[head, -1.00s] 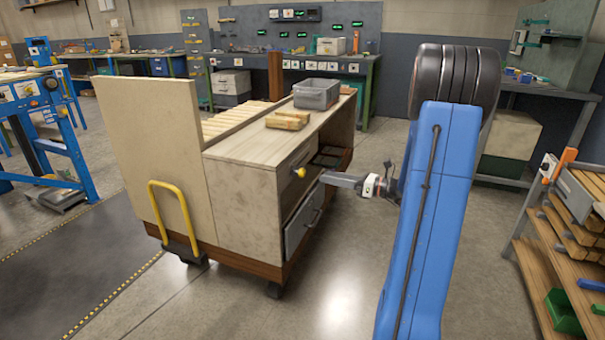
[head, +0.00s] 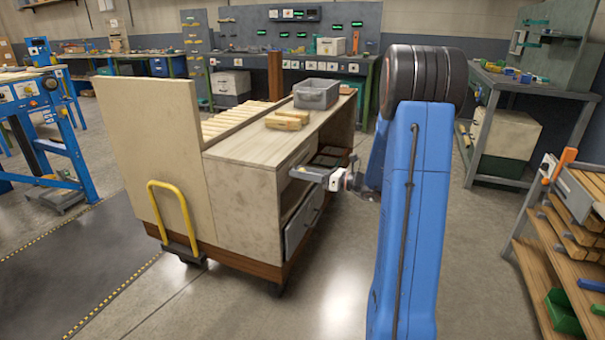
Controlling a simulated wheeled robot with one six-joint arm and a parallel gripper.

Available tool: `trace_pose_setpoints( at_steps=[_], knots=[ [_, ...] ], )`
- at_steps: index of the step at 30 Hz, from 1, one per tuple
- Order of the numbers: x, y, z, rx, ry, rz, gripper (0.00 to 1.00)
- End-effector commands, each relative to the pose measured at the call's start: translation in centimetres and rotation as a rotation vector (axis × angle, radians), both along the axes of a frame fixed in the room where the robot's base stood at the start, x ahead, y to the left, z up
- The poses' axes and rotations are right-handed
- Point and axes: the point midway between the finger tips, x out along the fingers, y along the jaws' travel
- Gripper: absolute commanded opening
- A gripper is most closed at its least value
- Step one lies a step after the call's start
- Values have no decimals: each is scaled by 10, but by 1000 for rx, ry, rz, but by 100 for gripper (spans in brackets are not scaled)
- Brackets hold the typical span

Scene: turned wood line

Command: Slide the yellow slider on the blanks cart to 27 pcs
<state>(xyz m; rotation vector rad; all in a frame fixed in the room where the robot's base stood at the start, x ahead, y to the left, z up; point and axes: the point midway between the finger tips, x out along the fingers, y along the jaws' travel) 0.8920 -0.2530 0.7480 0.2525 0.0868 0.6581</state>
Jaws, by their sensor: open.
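The blanks cart (head: 244,205) stands in the middle of the head view, a pale wooden cabinet on a brown wheeled base. My gripper (head: 298,173) is at the upper part of the cart's right-hand face, in front of the spot where a yellow knob showed before. It is open. The yellow slider is hidden behind my gripper in this view, and I cannot tell whether the fingers are around it or touch it. Its scale and the 27 pcs mark are too small or hidden to read.
A grey bin (head: 316,94) and wooden blocks (head: 289,119) lie on the cart top. A yellow push handle (head: 178,212) is at its left end. A shelf rack (head: 560,240) stands at right. The floor (head: 325,285) in front is clear.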

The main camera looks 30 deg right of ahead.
Motion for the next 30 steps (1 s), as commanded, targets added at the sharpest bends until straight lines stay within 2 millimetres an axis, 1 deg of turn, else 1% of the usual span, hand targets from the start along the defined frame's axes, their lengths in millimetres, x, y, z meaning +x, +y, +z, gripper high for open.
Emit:
trace_pose_setpoints(
  at_steps=[3, 5, 6, 9, 13, 16, 24, 27, 30],
  knots=[
    [0, 0, 0, 0, 0, 0, 44],
    [0, 0, 0, 0, 0, 0, 30],
    [0, 0, 0, 0, 0, 0, 20],
    [0, 0, 0, 0, 0, 0, 0],
    [1, -1, 0, 0, 0, 0, 0],
    [7, -9, -1, 1, 1, 0, 0],
    [44, -57, -1, 1, 0, -1, 0],
    [54, -70, -1, 0, 0, 0, 0],
    [60, -77, 0, 1, 1, 0, 0]
  ],
)
